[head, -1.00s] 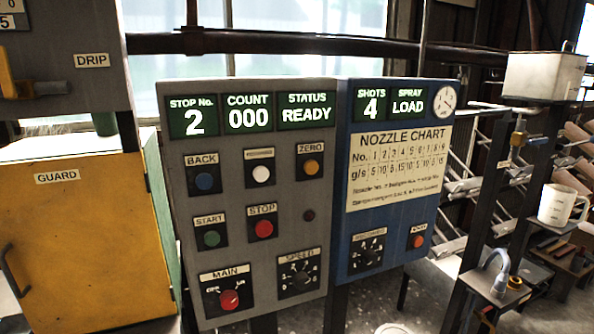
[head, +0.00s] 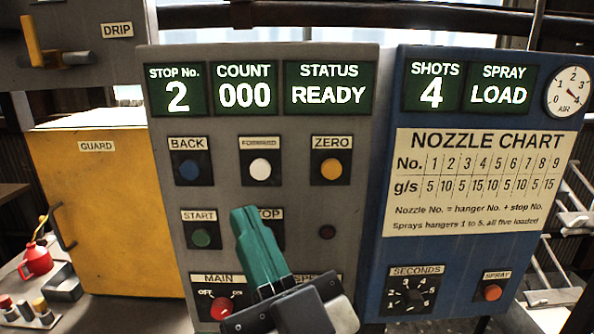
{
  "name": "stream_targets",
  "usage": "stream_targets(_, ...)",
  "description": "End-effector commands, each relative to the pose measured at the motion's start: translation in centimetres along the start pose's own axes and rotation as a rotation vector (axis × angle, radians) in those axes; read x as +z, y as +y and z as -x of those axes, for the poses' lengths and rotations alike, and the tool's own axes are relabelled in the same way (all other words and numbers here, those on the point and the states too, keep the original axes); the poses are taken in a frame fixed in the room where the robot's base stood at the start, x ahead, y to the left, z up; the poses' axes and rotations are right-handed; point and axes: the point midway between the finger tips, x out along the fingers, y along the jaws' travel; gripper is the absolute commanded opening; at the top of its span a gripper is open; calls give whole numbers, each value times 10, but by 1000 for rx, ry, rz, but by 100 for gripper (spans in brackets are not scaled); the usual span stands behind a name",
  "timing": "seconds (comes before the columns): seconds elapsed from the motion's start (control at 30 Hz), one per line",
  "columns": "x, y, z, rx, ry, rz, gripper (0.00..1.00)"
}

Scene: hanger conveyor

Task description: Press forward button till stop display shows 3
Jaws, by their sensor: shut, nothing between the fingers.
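The stop display (head: 177,92) at the top left of the grey panel reads 2. The white forward button (head: 261,168) sits under its FORWARD label, between the blue back button (head: 188,170) and the yellow zero button (head: 331,169). My gripper (head: 246,214) shows in the head view with its green fingers shut and empty. Its tips are below the forward button in the picture, in front of the STOP label. The red stop button is hidden behind the fingers. I cannot tell how far the tips are from the panel.
The count display (head: 245,91) reads 000 and the status display (head: 328,90) reads READY. The green start button (head: 200,238) and red main knob (head: 222,307) are left of my gripper. The blue panel (head: 398,248) stands right; the yellow guard box (head: 105,225) stands left.

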Motion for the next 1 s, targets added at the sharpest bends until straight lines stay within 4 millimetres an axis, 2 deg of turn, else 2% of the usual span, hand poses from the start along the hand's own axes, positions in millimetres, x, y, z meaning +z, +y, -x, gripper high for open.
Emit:
stream_targets(0.13, -5, -5, -1, -12, 21, -4, 0)
stream_targets(0.53, -3, -2, -5, -9, 18, -1, 0)
stream_targets(1.0, 24, 28, -46, -8, 17, -1, 0)
